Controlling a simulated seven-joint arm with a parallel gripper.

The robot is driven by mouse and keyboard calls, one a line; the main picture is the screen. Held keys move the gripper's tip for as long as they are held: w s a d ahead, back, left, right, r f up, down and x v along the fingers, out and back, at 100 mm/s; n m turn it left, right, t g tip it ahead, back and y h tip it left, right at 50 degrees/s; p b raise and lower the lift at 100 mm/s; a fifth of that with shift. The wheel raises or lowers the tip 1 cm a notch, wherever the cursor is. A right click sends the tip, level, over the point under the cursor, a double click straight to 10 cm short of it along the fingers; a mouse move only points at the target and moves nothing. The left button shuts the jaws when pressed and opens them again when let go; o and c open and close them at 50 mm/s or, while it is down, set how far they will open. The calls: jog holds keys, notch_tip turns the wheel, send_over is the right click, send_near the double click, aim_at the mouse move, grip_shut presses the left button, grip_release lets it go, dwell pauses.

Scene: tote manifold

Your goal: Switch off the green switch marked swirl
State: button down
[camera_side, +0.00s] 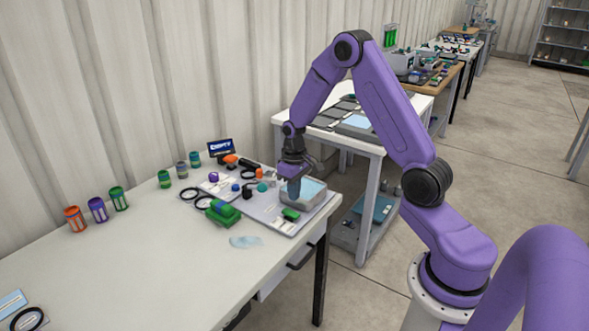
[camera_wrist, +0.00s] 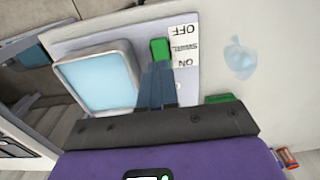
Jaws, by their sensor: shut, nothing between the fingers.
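The green switch (camera_wrist: 160,50) sits on a pale grey board beside a white label (camera_wrist: 185,46) reading OFF, SWIRL and ON, upside down in the wrist view. Its visible green part lies beside OFF and SWIRL; I cannot tell which way it is set. My gripper (camera_wrist: 158,66) is shut and empty, its fingertips at the ON side of the switch, hiding part of it. I cannot tell whether they touch it. In the side view the green switch (camera_side: 290,214) is near the board's front edge, with my gripper (camera_side: 294,194) just behind it.
A grey box with a light-blue top (camera_wrist: 92,82) stands close beside the switch; the box rim also shows in the side view (camera_side: 318,199). A green block (camera_side: 222,212), black rings and small knobs are on the board's left. A pale blue patch (camera_wrist: 239,58) marks the white table.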

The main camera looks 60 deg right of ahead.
aim_at(291, 212)
notch_tip(291, 212, up, 7)
jog(key=shift+r, duration=0.2)
jog(key=c, duration=1.7)
grip_release()
jog(key=shift+r, duration=0.3)
jog(key=shift+c, duration=0.2)
jog(key=o, duration=0.5)
jog(key=shift+r, duration=0.3)
jog(key=o, duration=0.4)
jog(key=shift+w+r, duration=0.3)
jog(key=shift+r, duration=0.3)
jog(key=shift+w+r, duration=0.3)
jog(key=shift+r, duration=0.25)
jog(key=shift+c, duration=0.2)
notch_tip(291, 212, down, 17)
jog(key=shift+f, duration=0.15)
